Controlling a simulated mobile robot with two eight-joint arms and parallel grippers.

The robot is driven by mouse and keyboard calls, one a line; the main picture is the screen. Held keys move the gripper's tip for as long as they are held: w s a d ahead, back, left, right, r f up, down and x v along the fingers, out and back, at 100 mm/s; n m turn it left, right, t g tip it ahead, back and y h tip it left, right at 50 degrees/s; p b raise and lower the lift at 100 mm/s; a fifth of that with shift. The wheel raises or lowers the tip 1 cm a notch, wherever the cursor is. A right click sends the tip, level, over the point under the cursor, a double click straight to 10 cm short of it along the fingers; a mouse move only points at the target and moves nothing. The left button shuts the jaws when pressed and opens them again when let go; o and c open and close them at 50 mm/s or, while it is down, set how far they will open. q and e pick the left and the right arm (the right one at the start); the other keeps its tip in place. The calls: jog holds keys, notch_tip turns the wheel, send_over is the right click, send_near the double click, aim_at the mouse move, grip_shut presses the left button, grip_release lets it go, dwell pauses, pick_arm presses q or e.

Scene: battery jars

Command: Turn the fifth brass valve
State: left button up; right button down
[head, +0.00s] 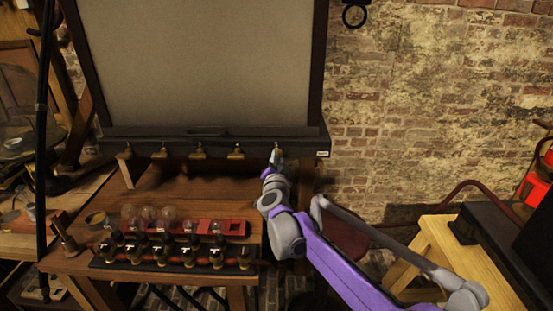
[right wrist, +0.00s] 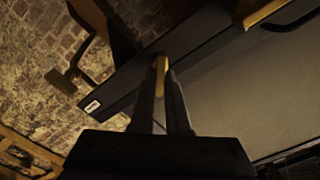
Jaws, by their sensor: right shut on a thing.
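A row of small brass valves runs along the bottom ledge of a large dark-framed panel in the head view. The fifth brass valve (head: 277,147) is at the right end of the row, mostly hidden by my right gripper (head: 275,161). The right wrist view shows the same valve (right wrist: 161,66) as a yellow upright piece between the two dark fingertips of this gripper (right wrist: 165,78). The right gripper is shut on it. The fourth valve (head: 236,152) stands free to its left. My left gripper is not in view.
Below the ledge, a wooden table (head: 190,185) bears a red strip with glass bulbs (head: 167,214) and a row of dark-and-brass fittings (head: 190,256). A wooden stand (head: 432,240) is at the right. A brick wall (head: 430,110) is behind.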

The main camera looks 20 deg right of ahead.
jog(key=shift+d+f+m+p, duration=0.1)
jog(key=shift+m+p, duration=0.25)
jog(key=shift+m, duration=2.05)
jog(key=shift+f+m+p, duration=0.1)
jog(key=shift+m+p, duration=0.25)
jog(key=shift+m, duration=2.05)
jog(key=c, duration=0.9)
grip_release()
jog(key=shift+s, duration=0.1)
jog(key=b+v, duration=0.1)
jog(key=v, duration=0.9)
jog(key=shift+s, duration=0.35)
